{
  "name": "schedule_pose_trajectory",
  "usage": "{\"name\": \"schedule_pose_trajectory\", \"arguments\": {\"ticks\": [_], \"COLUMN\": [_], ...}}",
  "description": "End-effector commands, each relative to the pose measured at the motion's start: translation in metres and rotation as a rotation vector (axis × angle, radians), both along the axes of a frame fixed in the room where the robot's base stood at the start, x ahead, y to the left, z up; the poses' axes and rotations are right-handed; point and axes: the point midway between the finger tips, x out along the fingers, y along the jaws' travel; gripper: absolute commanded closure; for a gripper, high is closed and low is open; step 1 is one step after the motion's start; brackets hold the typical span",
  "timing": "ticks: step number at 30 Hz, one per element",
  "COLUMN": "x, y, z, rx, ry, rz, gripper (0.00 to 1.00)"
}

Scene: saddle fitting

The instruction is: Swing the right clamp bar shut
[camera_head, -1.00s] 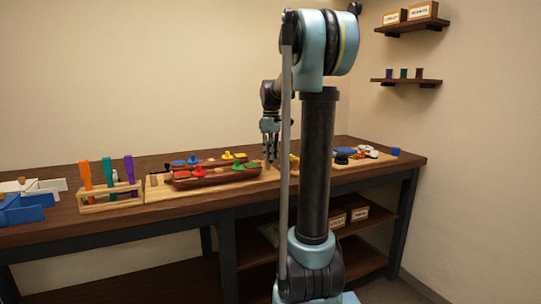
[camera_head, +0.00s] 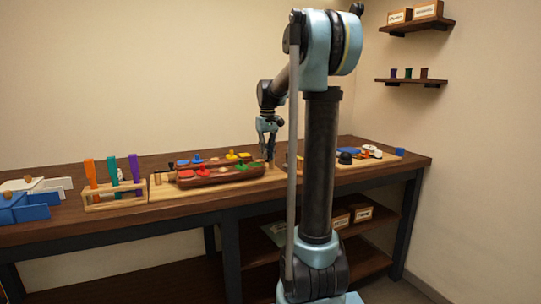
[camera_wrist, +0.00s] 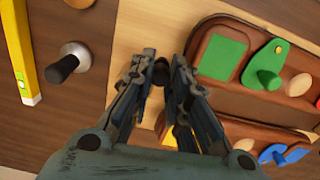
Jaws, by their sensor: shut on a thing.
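My gripper (camera_head: 268,155) is at the right end of the light wooden board (camera_head: 160,193), beside the brown saddle blocks (camera_wrist: 215,80). In the wrist view its fingers (camera_wrist: 160,72) are close together, over the edge of the board. They are shut on a small part, which I take to be the right clamp bar. The fingers hide most of it, so its angle cannot be told. The blocks carry coloured knobbed pieces, among them a green one (camera_wrist: 268,66) and a blue one (camera_wrist: 285,153). A yellow piece (camera_wrist: 170,137) shows partly behind the fingers.
In the wrist view a yellow bar (camera_wrist: 20,60) and a black-handled metal part (camera_wrist: 65,67) lie to the left. A rack of coloured tools (camera_head: 115,200) and blue boxes (camera_head: 25,207) stand at the left of the bench. Another board with small parts (camera_head: 360,158) is at the right.

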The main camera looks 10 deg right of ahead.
Motion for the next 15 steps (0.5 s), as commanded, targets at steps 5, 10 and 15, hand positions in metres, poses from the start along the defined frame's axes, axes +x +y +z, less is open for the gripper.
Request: {"name": "schedule_pose_trajectory", "arguments": {"ticks": [5, 10, 15], "x": [0.007, 0.013, 0.019], "y": [0.008, 0.014, 0.019], "z": [0.001, 0.001, 0.001], "rx": [-0.001, -0.001, -0.002], "ry": [-0.003, -0.003, -0.003], "rz": [-0.167, -0.328, -0.485], "gripper": [1.00, 1.00, 1.00]}}
